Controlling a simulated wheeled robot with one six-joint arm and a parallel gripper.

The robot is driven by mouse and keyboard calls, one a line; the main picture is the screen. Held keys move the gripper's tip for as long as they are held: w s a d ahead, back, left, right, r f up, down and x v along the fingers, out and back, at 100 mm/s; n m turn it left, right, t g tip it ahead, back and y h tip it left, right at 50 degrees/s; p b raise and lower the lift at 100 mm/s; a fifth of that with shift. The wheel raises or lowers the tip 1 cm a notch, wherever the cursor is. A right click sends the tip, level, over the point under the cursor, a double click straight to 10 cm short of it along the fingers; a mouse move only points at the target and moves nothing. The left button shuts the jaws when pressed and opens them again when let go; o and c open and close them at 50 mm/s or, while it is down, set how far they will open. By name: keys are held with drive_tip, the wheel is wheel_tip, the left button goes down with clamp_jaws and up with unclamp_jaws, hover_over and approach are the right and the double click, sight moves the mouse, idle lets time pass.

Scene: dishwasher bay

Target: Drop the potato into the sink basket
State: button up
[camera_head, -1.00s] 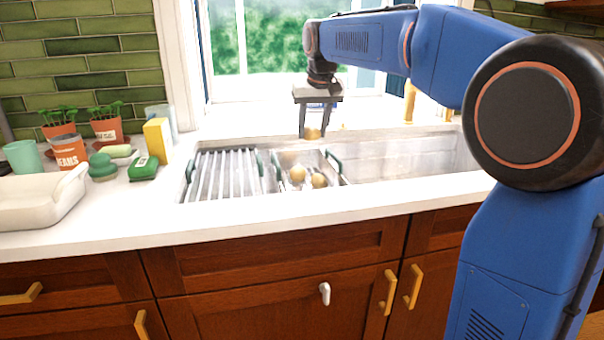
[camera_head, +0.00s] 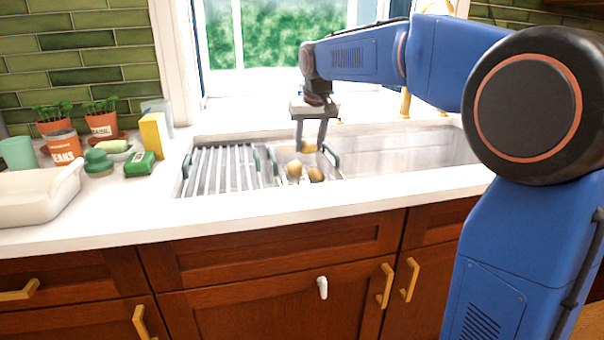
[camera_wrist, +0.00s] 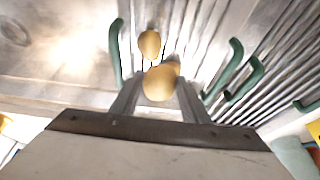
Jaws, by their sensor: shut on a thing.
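My gripper (camera_head: 312,140) is shut on a tan potato (camera_head: 309,148), low over the back of the sink basket (camera_head: 331,155). In the wrist view the held potato (camera_wrist: 160,84) sits between the two fingertips. Two more potatoes, one on the left (camera_head: 294,169) and one on the right (camera_head: 316,175), lie in the basket in front of it. In the wrist view one of them (camera_wrist: 149,44) shows clear, and another is mostly hidden behind the held one. I cannot tell whether the held potato touches the basket.
A slatted drying rack (camera_head: 220,170) with green handles lies left of the basket. The sink (camera_head: 410,153) to the right is open and empty.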

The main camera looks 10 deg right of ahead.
drive_tip(key=o, duration=1.2)
drive_tip(key=v, duration=1.7)
drive_tip(key=shift+r, duration=0.25)
